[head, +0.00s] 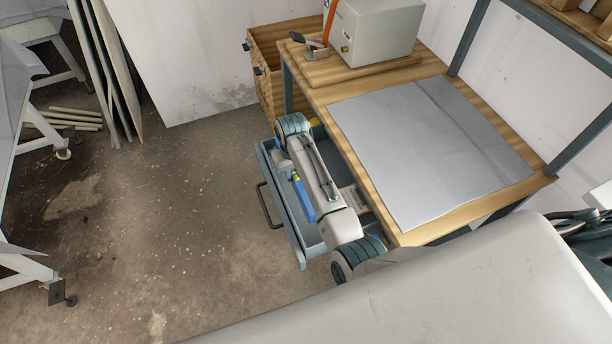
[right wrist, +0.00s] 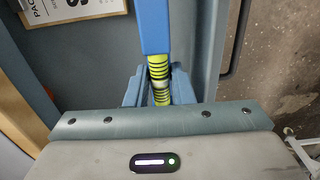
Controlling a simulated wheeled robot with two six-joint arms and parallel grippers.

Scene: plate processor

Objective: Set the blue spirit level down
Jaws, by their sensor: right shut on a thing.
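The blue spirit level (head: 303,202) is in the fingers of my right gripper (head: 294,174), in or over the open drawer (head: 299,246) in the head view. In the right wrist view the level (right wrist: 155,28) runs away from the gripper, and its yellow-green banded part (right wrist: 158,68) lies between the blue fingers of the right gripper (right wrist: 158,88). The gripper is shut on it. My arm hides part of the drawer. I cannot tell whether the level touches the drawer floor. My left gripper is not in view.
The drawer's dark handle (right wrist: 238,40) is right of the level. A clipboard (right wrist: 68,8) lies to its left. The workbench (head: 385,212) has a grey mat (head: 430,150) and a pale metal box (head: 372,32). The floor left of the drawer is clear.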

